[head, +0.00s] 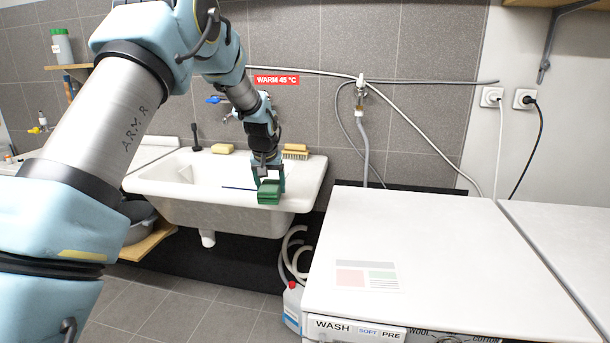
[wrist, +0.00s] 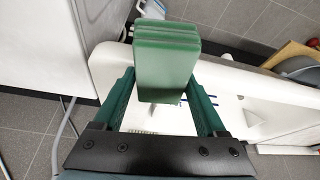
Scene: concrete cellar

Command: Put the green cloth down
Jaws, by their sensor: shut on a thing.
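The green cloth (head: 269,192) looks like a thick folded block. My gripper (head: 268,176) is shut on it and points down over the front right part of the white sink (head: 225,206). In the wrist view the cloth (wrist: 165,68) sits between the two green fingers of my gripper (wrist: 163,88), with its folded layers at the far end. The sink's rim (wrist: 255,88) passes beneath it. I cannot tell the exact gap between cloth and rim. The cloth hides part of the rim and basin.
A white washing machine (head: 445,250) with a clear top stands right of the sink, a second white top (head: 565,235) beside it. A yellow sponge (head: 222,148) and a brush (head: 295,152) lie on the sink's back ledge. A bottle (head: 292,300) and hoses are below.

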